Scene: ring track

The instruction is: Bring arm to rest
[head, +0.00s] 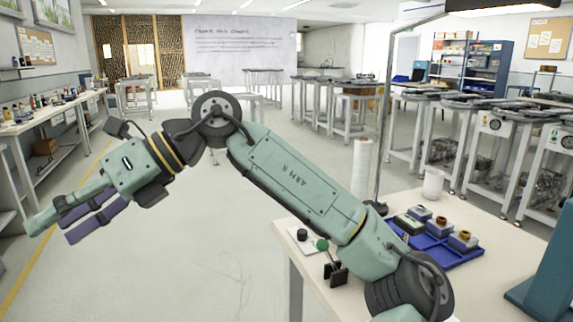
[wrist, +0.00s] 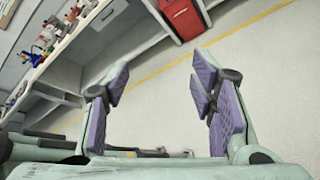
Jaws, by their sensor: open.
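My arm stretches from the lower right of the head view across to the left, with its elbow raised. My gripper (head: 50,233) is at the left, out over the open floor and away from the table. In the wrist view my gripper (wrist: 160,85) has its purple-padded fingers spread wide, with nothing between them but floor.
A table (head: 290,262) at the lower right bears a blue tray (head: 462,258) with several small items and a lamp post (head: 384,130). A long bench (head: 50,115) lines the left wall. A red box (wrist: 182,18) shows in the wrist view. The middle floor is clear.

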